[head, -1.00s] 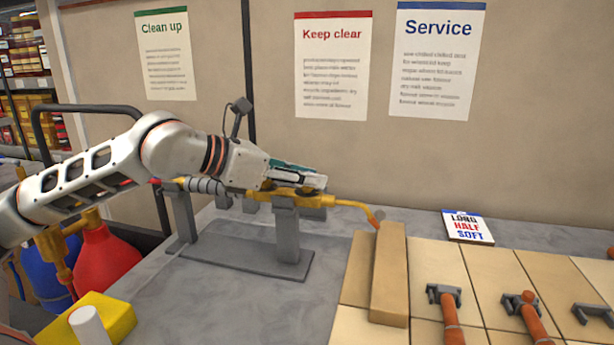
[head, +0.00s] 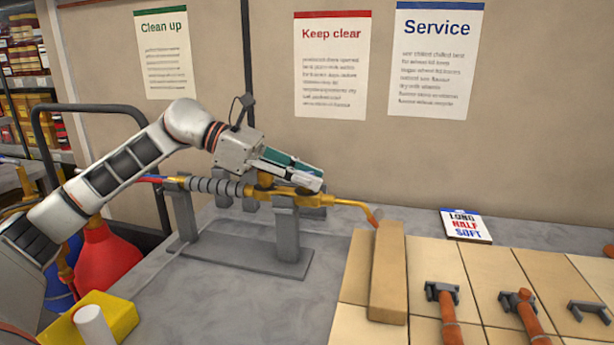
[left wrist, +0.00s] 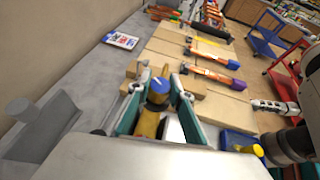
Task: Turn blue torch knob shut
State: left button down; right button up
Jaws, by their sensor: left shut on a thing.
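The yellow torch (head: 345,203) with a grey ribbed handle lies level on a grey stand (head: 288,235), its bent tip pointing right toward a tan block. My left gripper (head: 312,178) is over the torch body with its fingers pointing right. In the left wrist view, the blue-topped knob (left wrist: 158,86) shows between the two teal fingers of my left gripper, which is shut on it. In the head view the gripper hides the blue knob. My right gripper does not clearly show.
A tan block (head: 388,270) lies on pale bricks right of the stand. The grey bench front is clear.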

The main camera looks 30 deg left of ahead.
pick_arm(q)
jog(key=shift+m+g+h, duration=0.3)
jog(key=shift+m+g, duration=0.5)
jog(key=shift+g, duration=0.1)
jog(key=c, duration=1.8)
grip_release()
jog(key=shift+a, duration=0.1)
jog(key=v, duration=1.2)
jog(key=shift+w, duration=0.2)
